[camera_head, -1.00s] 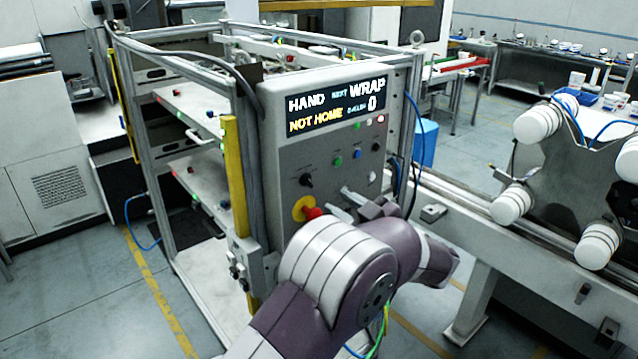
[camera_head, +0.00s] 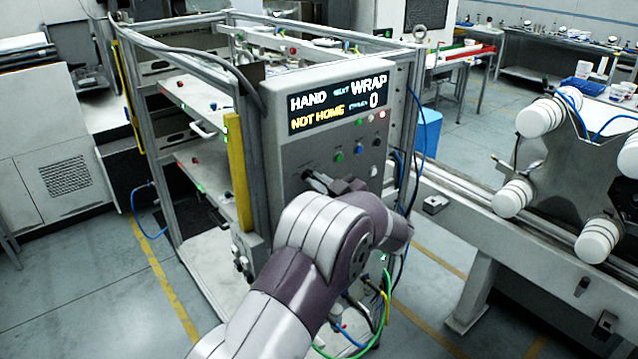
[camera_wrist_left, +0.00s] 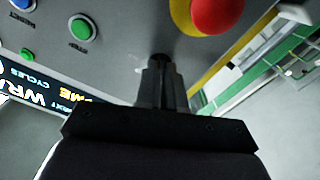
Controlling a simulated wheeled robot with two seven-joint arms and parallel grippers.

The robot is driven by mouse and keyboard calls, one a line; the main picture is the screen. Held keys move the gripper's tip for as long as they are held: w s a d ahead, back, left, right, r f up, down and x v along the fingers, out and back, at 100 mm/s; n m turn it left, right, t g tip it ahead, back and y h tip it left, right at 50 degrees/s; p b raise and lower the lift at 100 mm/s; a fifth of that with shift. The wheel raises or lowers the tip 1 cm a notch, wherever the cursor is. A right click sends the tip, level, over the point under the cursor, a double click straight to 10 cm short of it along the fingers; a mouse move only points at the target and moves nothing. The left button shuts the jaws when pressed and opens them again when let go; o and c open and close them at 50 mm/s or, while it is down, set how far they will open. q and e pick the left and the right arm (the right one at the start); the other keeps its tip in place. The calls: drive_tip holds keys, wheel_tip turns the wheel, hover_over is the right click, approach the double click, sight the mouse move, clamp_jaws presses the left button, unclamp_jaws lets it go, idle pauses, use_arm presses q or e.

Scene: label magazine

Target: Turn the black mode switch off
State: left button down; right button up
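The control panel (camera_head: 284,150) shows HAND, WRAP and NOT HOME on its display. The black mode switch (camera_wrist_left: 160,58) is at my left gripper's fingertips in the left wrist view; the fingers and its position hide most of it. My left gripper (camera_head: 318,181) is at the panel's lower left in the head view. In the left wrist view its fingers (camera_wrist_left: 161,80) are close together and appear shut on the switch knob. The switch's pointing direction cannot be read. My right gripper is not in view.
A red emergency button on a yellow base (camera_wrist_left: 212,14) sits close beside the fingers. A green button (camera_wrist_left: 82,27) and a blue button (camera_wrist_left: 22,4) are on the other side. A yellow post (camera_head: 238,172) stands left of the panel; a conveyor rail (camera_head: 480,205) runs right.

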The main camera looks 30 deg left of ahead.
use_arm(q)
drive_tip(key=shift+n+b, duration=4.6)
drive_tip(key=shift+b, duration=1.8)
drive_tip(key=shift+r, duration=0.1)
drive_tip(key=c, duration=1.2)
unclamp_jaws()
drive_tip(key=shift+c, duration=0.2)
